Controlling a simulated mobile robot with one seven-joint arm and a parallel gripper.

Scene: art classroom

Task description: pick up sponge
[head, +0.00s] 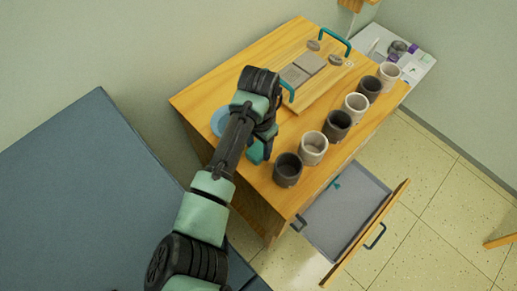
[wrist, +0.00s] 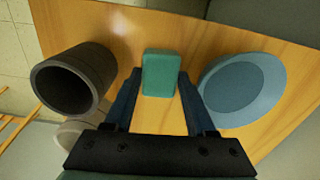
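A teal-green rectangular sponge (wrist: 161,72) lies on the wooden tabletop in the wrist view. My gripper (wrist: 159,76) is open and empty, with one dark finger at each side of the sponge's near part. I cannot tell whether the fingers touch it or how high they are above the table. In the head view my gripper (head: 261,148) is low over the near end of the table. The sponge cannot be told apart from my green arm parts there.
A blue round dish (wrist: 243,88) lies right of the sponge, and a dark cup (wrist: 72,78) stands left. Several cups line the table's right side, including the nearest dark one (head: 287,169). A wooden tray (head: 318,75) with teal handles sits behind. An open drawer (head: 345,215) juts out.

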